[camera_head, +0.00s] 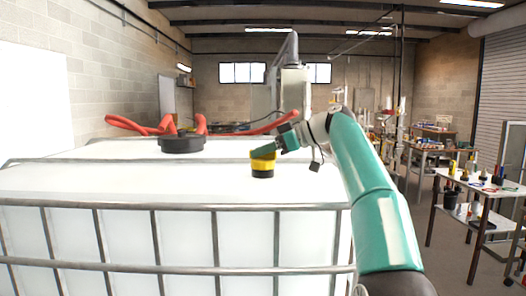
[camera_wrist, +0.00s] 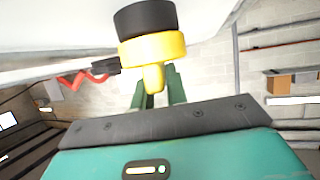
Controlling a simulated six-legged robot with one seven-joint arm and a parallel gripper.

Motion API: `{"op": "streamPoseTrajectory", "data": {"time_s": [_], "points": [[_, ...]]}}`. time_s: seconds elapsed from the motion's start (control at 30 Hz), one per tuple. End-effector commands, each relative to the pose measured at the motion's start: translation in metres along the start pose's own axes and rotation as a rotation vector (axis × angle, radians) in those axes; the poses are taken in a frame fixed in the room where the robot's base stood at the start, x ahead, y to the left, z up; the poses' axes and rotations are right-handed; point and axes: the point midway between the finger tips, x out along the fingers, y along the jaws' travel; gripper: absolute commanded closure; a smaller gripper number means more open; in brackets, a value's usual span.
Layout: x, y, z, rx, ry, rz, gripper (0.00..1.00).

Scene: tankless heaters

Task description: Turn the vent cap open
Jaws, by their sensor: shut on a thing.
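The vent cap (camera_head: 263,161) is yellow with a black base (camera_head: 263,173) and stands on top of the white tank (camera_head: 120,181). In the wrist view the yellow cap (camera_wrist: 152,50) has a small tab (camera_wrist: 154,79) sticking out toward my gripper. My gripper (camera_wrist: 159,92) has its green fingers shut on the tab, one on each side. In the head view my gripper (camera_head: 270,150) reaches the cap from the right, and its fingertips are partly hidden by the cap.
A metal cage rail (camera_head: 180,207) runs along the tank's front edge. Workbenches (camera_head: 485,190) with tools stand at the right.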

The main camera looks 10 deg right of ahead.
Motion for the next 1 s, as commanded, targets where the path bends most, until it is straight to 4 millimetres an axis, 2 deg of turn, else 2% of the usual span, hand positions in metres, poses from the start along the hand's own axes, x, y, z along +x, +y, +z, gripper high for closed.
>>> {"op": "streamPoseTrajectory", "data": {"time_s": [0.67, 0.7, 0.8, 1.0], "points": [[0.0011, 0.0005, 0.0023, -0.010, -0.005, -0.035, 1.00], [0.0012, 0.0005, 0.0023, -0.009, -0.005, -0.035, 0.82], [0.0011, 0.0004, 0.0019, -0.010, -0.004, -0.035, 0.64], [0.0008, 0.0002, 0.0010, -0.011, -0.002, -0.034, 0.64]]}}
